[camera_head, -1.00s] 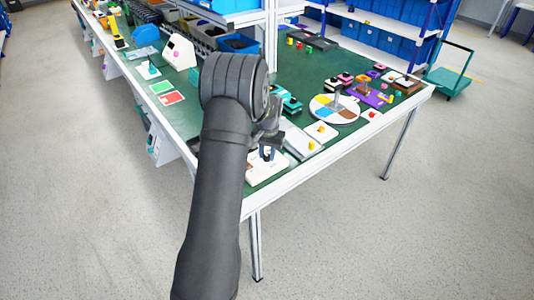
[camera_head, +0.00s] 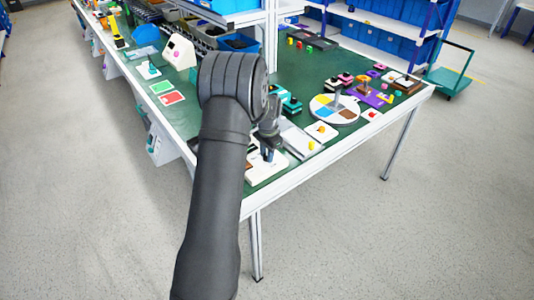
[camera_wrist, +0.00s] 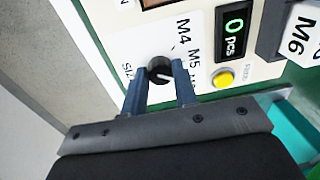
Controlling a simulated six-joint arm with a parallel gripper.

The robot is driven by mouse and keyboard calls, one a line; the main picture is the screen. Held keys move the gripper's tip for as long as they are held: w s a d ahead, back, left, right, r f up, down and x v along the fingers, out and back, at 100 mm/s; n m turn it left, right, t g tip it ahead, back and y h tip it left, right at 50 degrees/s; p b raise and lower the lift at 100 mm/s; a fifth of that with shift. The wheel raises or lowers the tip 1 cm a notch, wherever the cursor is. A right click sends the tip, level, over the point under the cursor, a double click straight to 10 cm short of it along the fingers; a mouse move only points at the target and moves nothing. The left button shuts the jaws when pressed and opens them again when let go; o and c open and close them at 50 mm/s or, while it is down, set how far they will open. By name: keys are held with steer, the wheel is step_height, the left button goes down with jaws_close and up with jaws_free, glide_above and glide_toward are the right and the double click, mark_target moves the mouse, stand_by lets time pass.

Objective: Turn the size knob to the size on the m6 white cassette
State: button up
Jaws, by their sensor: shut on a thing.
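The black size knob (camera_wrist: 159,68) sits on a white panel in the wrist view, with a pale pointer mark whose exact heading is hard to read. Printed marks M4 and M5 show beyond it, and another M mark is partly hidden by the right finger. My gripper (camera_wrist: 161,82) has one finger on each side of the knob and is shut on it. The white cassette (camera_wrist: 302,32) marked M6 is at the upper right of the wrist view, cut off by the frame. In the head view my gripper (camera_head: 269,148) is down at the white dispenser unit (camera_head: 262,170).
A counter display (camera_wrist: 234,32) reading 0 pcs and a yellow button (camera_wrist: 223,79) are right of the knob. In the head view a round coloured disc (camera_head: 335,109) and small parts stand to the right on the green table (camera_head: 292,75). The table's front edge is close.

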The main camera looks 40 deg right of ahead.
steer(key=shift+m, duration=1.1)
steer(key=o, duration=1)
steer(key=shift+r, duration=0.15)
steer(key=r, duration=1.7)
steer(key=shift+s+a+r, duration=0.1)
steer(key=shift+s, duration=0.3)
steer(key=f, duration=1.7)
steer(key=shift+w+f, duration=0.25)
steer(key=shift+w, duration=0.15)
